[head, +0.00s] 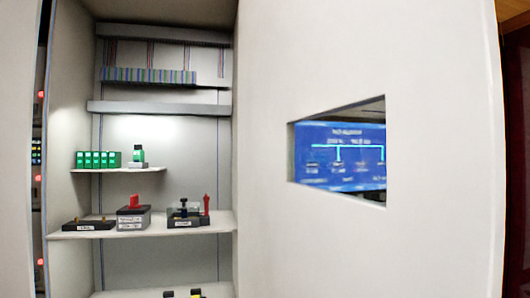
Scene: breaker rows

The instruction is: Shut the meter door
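A large pale door panel (430,240) fills the right half of the head view. It has a slanted window cutout, and a blue screen (340,160) with white lettering shows in it. The panel's left edge runs beside the open cabinet (160,262); I take it for the meter door, but its label and handle are not visible. It seems to stand swung out, as the cabinet's inside is exposed to its left. Neither of my grippers shows in this view.
Inside the cabinet, an upper shelf (95,171) holds several green modules (99,160). Black and yellow pieces (195,293) show at the bottom edge. Red lights (40,179) glow at the left.

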